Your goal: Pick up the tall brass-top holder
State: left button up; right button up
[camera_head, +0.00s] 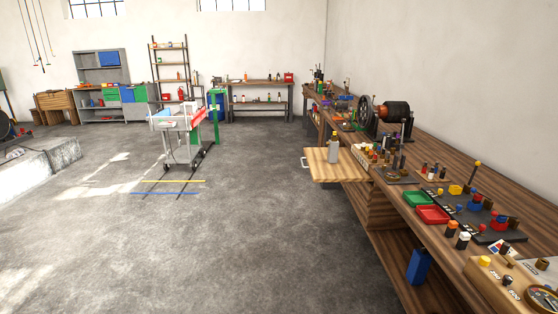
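I cannot tell for sure which thing is the tall brass-top holder. A slim upright post with a brass-coloured knob (477,164) stands on the long workbench at the right. A grey upright bottle-like thing with a yellowish top (333,150) stands on a pulled-out wooden board (322,170) at the bench's left side. Smaller holders with coloured or brass tops stand along the bench, too small to tell apart. Neither of my grippers is in view.
The wooden workbench (440,160) runs along the right wall. A green tray (418,199) and a red tray (433,215) lie near its edge. A dynamo (395,110) stands farther back. A wheeled cart (178,135) stands mid-room. The grey floor (230,230) left of the bench is clear.

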aim_at(333, 148)
jog(key=z, duration=0.3)
jog(key=i, duration=3.2)
jog(key=z, duration=0.5)
